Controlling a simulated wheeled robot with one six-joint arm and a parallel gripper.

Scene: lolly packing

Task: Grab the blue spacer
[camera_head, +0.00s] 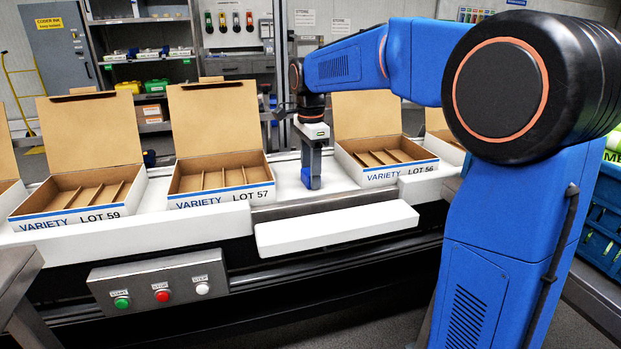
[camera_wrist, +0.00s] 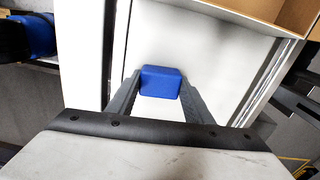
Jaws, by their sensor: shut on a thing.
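The blue spacer (camera_head: 311,165) stands upright on the white conveyor surface between the LOT 57 box and the LOT 56 box. In the wrist view its blue top (camera_wrist: 160,82) shows between my two fingers. My gripper (camera_head: 312,140) points down over the spacer and is shut on it; in the wrist view the fingers (camera_wrist: 160,90) lie along its left and right sides. The spacer's base appears to rest on the conveyor, though I cannot tell whether there is a small gap. My gripper body hides part of its upper end in the head view.
Open boxes LOT 59 (camera_head: 60,211), LOT 57 (camera_head: 222,196) and LOT 56 (camera_head: 385,172) stand along the conveyor (camera_head: 150,215), their dividers visible and lids raised. A button panel (camera_head: 160,284) is in front. Blue crates (camera_head: 603,215) stand at the right.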

